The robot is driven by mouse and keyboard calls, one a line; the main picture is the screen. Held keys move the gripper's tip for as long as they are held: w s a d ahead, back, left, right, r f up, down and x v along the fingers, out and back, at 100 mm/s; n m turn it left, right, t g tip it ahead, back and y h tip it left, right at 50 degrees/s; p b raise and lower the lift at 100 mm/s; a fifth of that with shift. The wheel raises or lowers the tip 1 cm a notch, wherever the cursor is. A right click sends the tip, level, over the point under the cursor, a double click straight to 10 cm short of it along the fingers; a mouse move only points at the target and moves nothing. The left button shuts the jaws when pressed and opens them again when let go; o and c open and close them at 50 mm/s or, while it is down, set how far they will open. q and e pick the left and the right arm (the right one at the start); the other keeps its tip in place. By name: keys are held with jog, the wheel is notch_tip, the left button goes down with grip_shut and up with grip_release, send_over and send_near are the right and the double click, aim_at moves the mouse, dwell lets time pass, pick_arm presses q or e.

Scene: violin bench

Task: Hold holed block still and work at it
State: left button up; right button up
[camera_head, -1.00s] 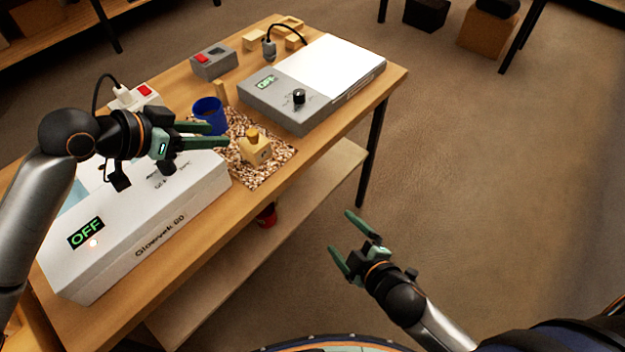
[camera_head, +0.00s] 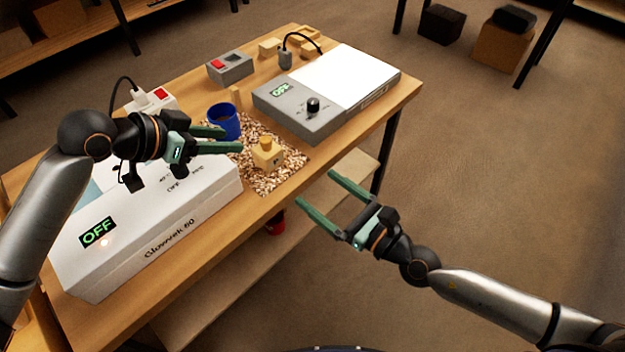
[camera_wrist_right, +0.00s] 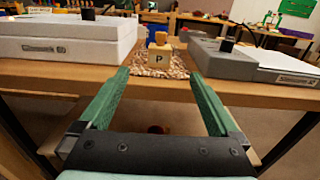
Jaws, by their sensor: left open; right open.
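The holed block (camera_head: 267,158) is a small light wooden block on a speckled mat (camera_head: 291,162) on the bench. Something small and wooden sits on its top. In the right wrist view the block (camera_wrist_right: 159,59) shows a letter P on its front, between and beyond the fingertips. My right gripper (camera_head: 315,187) is open and empty, in front of the bench edge, short of the block. The block's hole cannot be made out.
A blue cup (camera_head: 224,122) stands behind the block. A white box (camera_head: 150,230) reading OFF is at left, and a grey device with a white panel (camera_head: 343,78) at right. A grey switch box (camera_head: 230,68) and wooden pieces (camera_head: 270,47) lie at the back.

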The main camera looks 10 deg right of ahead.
aim_at(275, 155)
jog(key=x, duration=1.2)
jog(key=shift+w+a, duration=0.1)
jog(key=c, duration=1.5)
pick_arm(q)
jog(key=shift+o, duration=0.4)
